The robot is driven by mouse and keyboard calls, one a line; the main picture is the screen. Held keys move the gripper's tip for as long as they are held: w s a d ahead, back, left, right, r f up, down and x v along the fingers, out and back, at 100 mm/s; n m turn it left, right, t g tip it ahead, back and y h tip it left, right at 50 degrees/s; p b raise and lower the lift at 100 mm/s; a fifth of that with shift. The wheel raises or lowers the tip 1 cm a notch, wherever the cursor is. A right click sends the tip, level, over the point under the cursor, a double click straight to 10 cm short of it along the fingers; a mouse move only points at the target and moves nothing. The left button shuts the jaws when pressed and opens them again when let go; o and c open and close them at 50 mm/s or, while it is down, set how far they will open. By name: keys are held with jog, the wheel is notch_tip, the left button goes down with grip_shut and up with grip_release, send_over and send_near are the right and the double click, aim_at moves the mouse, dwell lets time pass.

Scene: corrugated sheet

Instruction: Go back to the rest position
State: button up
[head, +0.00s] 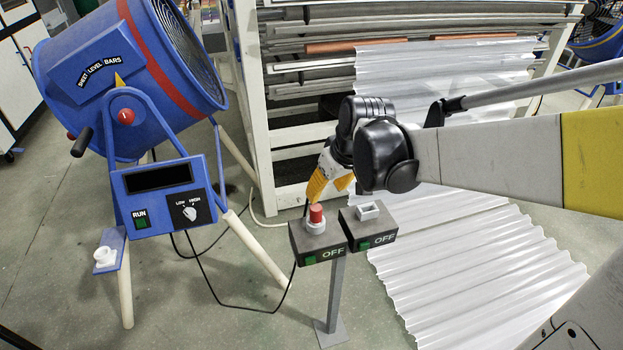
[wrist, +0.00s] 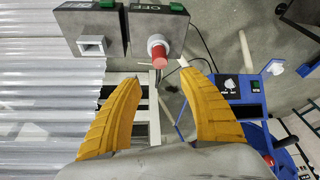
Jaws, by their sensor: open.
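My gripper (head: 327,188), with two yellow fingers, hangs just behind and above the twin control boxes in the head view. In the wrist view my gripper (wrist: 160,75) is open, and nothing is held between the fingers. The left control box (head: 312,243) carries a red knob (head: 316,213) on a pale collar. The red knob also shows in the wrist view (wrist: 158,52), close to the opening between the fingertips. The right control box (head: 371,234) has a white square socket (head: 368,211). Both boxes have green buttons and OFF labels.
The boxes stand on a thin grey post (head: 334,290). A blue drum fan (head: 125,80) with a control panel (head: 160,192) stands at left. White corrugated sheet (head: 470,260) lies at right, below a rack (head: 300,135). A black cable (head: 240,308) crosses the floor.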

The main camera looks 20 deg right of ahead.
jog(key=shift+r, duration=0.1)
jog(key=s+a+r+m+t+h, duration=0.1)
jog(key=s+r+m+t, duration=0.2)
jog(key=s, duration=1.2)
jog(key=shift+s+r, duration=0.4)
jog(key=shift+r, duration=0.1)
